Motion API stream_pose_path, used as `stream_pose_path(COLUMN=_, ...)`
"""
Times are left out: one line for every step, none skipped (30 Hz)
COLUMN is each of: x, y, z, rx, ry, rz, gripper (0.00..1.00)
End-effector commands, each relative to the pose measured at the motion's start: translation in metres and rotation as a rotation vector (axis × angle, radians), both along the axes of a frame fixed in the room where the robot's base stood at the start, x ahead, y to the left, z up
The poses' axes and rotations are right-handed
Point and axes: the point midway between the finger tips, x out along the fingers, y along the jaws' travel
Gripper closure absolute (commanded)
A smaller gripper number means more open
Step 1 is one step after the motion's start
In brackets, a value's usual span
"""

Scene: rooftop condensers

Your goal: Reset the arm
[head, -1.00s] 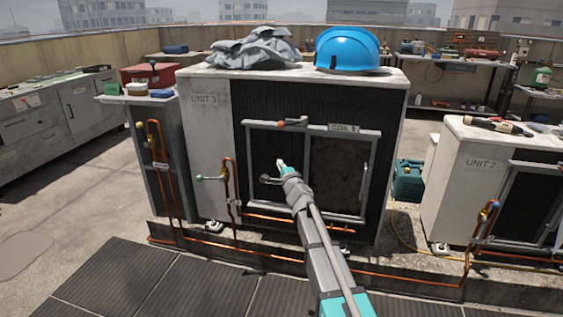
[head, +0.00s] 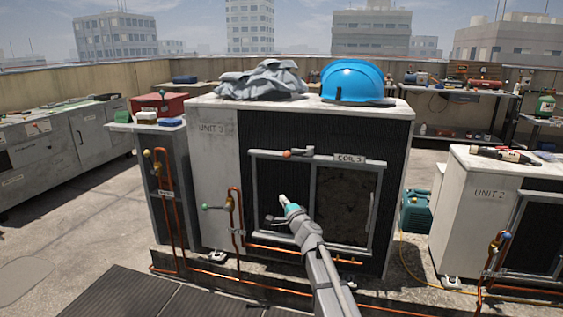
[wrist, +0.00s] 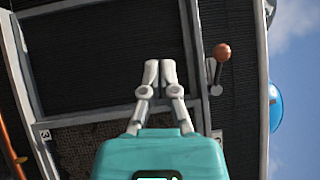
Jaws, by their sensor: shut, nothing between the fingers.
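My gripper (head: 282,198) is in front of the coil frame of the condenser marked UNIT 3 (head: 211,165). In the wrist view its two slim grey fingers (wrist: 158,66) lie together, with nothing between them. The frame (head: 316,155) carries a COIL 3 label and an orange-knobbed lever on its top bar; the lever also shows in the wrist view (wrist: 217,65), right of the fingers. The left half of the frame is dark, the right half a dirty coil face (head: 344,205). I cannot tell how far the fingertips are from the unit.
A blue hard hat (head: 352,82) and a grey cloth (head: 262,79) lie on the unit's top. Copper pipes with valves (head: 233,215) run along its left and base. UNIT 2 (head: 489,195) stands at the right. Open floor (head: 70,225) lies at the left.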

Motion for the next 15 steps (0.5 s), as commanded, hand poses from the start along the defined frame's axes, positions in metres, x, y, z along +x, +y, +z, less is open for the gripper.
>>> stream_pose_path(x=-0.010, y=0.001, z=0.001, rx=-0.039, ry=-0.015, rz=0.025, gripper=1.00)
stream_pose_path(x=-0.015, y=0.003, z=0.001, rx=-0.065, ry=-0.024, rz=0.043, gripper=1.00)
stream_pose_path(x=-0.022, y=0.006, z=0.001, rx=-0.101, ry=-0.034, rz=0.069, gripper=1.00)
stream_pose_path(x=-0.027, y=0.008, z=0.000, rx=-0.131, ry=-0.041, rz=0.089, gripper=1.00)
stream_pose_path(x=-0.033, y=0.010, z=-0.001, rx=-0.162, ry=-0.048, rz=0.111, gripper=1.00)
stream_pose_path(x=-0.041, y=0.012, z=-0.004, rx=-0.203, ry=-0.056, rz=0.140, gripper=1.00)
stream_pose_path(x=-0.047, y=0.014, z=-0.006, rx=-0.235, ry=-0.060, rz=0.164, gripper=1.00)
stream_pose_path(x=-0.053, y=0.016, z=-0.008, rx=-0.265, ry=-0.063, rz=0.186, gripper=1.00)
stream_pose_path(x=-0.061, y=0.018, z=-0.012, rx=-0.307, ry=-0.065, rz=0.217, gripper=1.00)
stream_pose_path(x=-0.067, y=0.019, z=-0.015, rx=-0.340, ry=-0.065, rz=0.239, gripper=1.00)
stream_pose_path(x=-0.074, y=0.021, z=-0.018, rx=-0.372, ry=-0.064, rz=0.262, gripper=1.00)
stream_pose_path(x=-0.082, y=0.022, z=-0.023, rx=-0.413, ry=-0.060, rz=0.293, gripper=1.00)
stream_pose_path(x=-0.088, y=0.022, z=-0.027, rx=-0.445, ry=-0.057, rz=0.316, gripper=1.00)
stream_pose_path(x=-0.095, y=0.023, z=-0.031, rx=-0.477, ry=-0.052, rz=0.339, gripper=1.00)
stream_pose_path(x=-0.103, y=0.023, z=-0.037, rx=-0.519, ry=-0.043, rz=0.369, gripper=1.00)
